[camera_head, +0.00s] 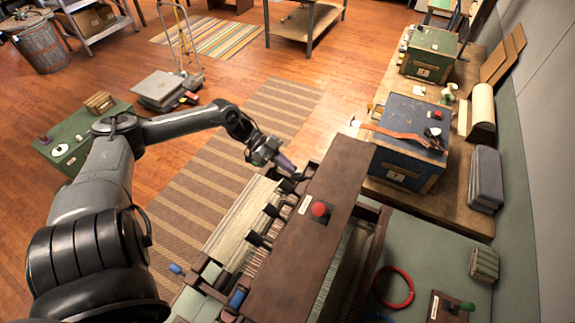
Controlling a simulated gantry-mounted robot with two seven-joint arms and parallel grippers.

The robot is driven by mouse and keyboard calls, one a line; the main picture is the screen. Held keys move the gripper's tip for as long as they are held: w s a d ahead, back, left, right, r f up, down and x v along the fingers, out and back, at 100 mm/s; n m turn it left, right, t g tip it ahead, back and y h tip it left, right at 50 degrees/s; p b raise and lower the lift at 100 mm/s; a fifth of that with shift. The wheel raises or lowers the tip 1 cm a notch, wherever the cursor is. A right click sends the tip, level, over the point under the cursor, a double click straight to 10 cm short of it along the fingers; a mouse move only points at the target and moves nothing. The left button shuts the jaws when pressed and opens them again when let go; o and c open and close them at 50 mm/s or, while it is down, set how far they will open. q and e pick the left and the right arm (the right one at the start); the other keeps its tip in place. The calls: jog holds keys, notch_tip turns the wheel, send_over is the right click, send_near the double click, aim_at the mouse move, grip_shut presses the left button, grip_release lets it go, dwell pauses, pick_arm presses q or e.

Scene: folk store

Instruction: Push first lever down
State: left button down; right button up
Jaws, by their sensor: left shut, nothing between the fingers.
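A wooden loom-like machine (325,190) with a dark brown top beam runs from the bottom centre toward the back. A row of black levers sticks out along its left side, among them a far one (288,186), a middle one (272,211) and a near one (255,239). My left gripper (288,166) is shut and empty, just above the far end of this row. Whether it touches the farthest lever is not clear from this angle. My right gripper is not in view.
A red button (319,209) sits on the top beam. A blue chest (408,142) and a green chest (430,53) stand on the bench to the right. A red ring (394,287) lies right of the machine. A striped rug (205,205) covers the floor to the left.

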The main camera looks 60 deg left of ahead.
pick_arm(q)
jog(key=shift+a+r+p, duration=0.15)
jog(key=shift+r+p, duration=0.15)
jog(key=shift+r, duration=0.1)
jog(key=r+p+v, duration=0.2)
jog(key=v, duration=1)
jog(key=shift+w, duration=0.2)
jog(key=shift+r, duration=0.1)
